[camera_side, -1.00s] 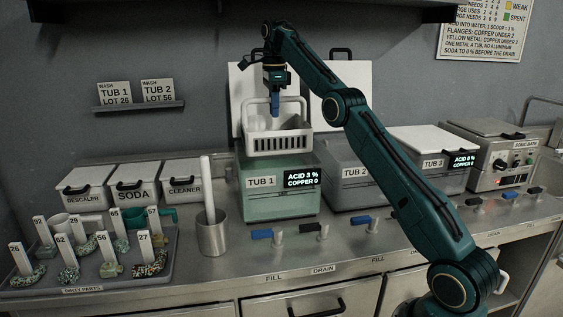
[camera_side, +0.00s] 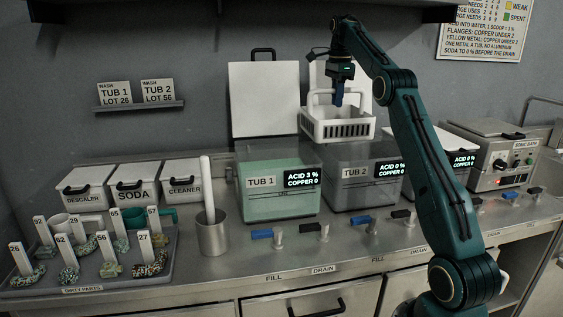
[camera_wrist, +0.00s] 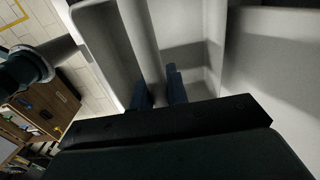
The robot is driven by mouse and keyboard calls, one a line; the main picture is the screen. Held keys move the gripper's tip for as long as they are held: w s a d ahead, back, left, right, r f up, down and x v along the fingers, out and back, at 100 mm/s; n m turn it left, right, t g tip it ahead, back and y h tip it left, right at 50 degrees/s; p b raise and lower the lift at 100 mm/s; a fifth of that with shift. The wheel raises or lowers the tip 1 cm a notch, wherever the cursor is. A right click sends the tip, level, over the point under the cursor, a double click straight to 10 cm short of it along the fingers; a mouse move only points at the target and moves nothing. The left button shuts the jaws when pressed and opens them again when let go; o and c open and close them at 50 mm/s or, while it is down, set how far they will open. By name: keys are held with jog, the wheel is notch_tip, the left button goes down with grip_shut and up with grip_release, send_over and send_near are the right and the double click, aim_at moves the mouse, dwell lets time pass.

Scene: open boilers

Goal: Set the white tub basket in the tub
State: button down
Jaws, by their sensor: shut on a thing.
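The white tub basket (camera_side: 338,131) hangs level from my gripper (camera_side: 339,101), above the back of Tub 2 (camera_side: 352,187). My gripper is shut on the basket's raised handle. In the wrist view the gripper (camera_wrist: 160,92) reaches down over the pale basket (camera_wrist: 100,50), whose walls fill much of the picture. Tub 1 (camera_side: 272,205) is open with its lid (camera_side: 262,97) raised behind it, and holds greenish liquid. Its display reads ACID 3 %, COPPER 0. Tub 2's display reads ACID 0 %. The basket hides part of the raised lid behind Tub 2.
A tray of numbered dirty parts (camera_side: 85,288) lies at left. White bins (camera_side: 135,184) and a steel beaker with a white rod (camera_side: 212,236) stand beside Tub 1. Valve handles (camera_side: 262,235) line the front. A sonic bath (camera_side: 497,155) stands at right.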

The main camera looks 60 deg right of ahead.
aim_at(362, 95)
jog(key=s+d, duration=0.1)
jog(key=s, duration=0.1)
jog(key=s+d, duration=0.1)
jog(key=s, duration=0.1)
jog(key=s+d, duration=0.2)
jog(key=shift+s+d+r, duration=0.1)
jog(key=shift+s+r, duration=0.1)
jog(key=shift+r, duration=0.1)
jog(key=shift+f, duration=0.1)
notch_tip(362, 95, down, 20)
dwell(1.1)
jog(key=c, duration=1.4)
grip_release()
